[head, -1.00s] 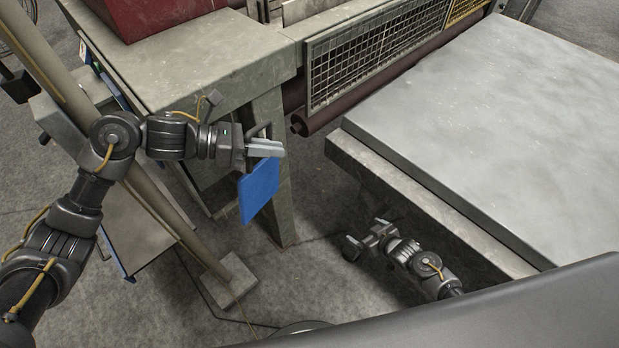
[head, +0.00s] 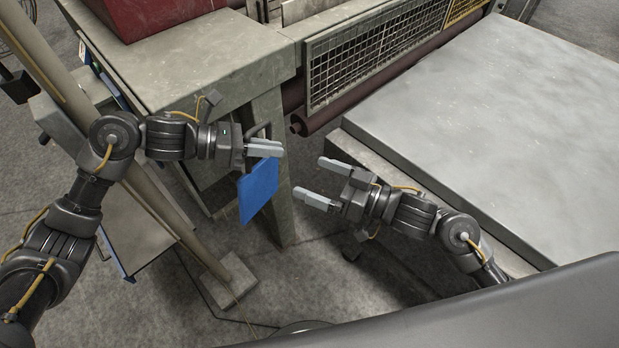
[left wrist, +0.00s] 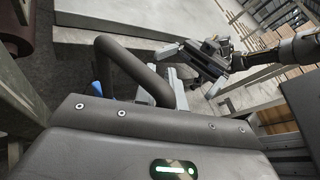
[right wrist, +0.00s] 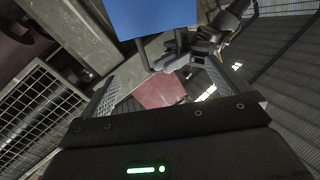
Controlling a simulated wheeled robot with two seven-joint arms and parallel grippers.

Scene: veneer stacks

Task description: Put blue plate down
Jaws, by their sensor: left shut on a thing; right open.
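The blue plate (head: 258,192) hangs tilted below my left gripper (head: 266,147), which is shut on it, in the air beside the machine table's leg. In the left wrist view only a blue sliver of the plate (left wrist: 102,92) shows beside a dark curved bar (left wrist: 135,68). My right gripper (head: 312,179) is open and empty, its fingers pointing left at the plate with a gap between. In the right wrist view the plate (right wrist: 152,16) fills the top middle, beyond the open fingers (right wrist: 168,90).
A large grey slab (head: 500,120) on a base is at right. A worn machine table (head: 190,75) with a red box (head: 145,15) is at upper left. A wire mesh guard (head: 375,55) and dark roller (head: 325,115) lie between. Bare floor (head: 290,270) is below.

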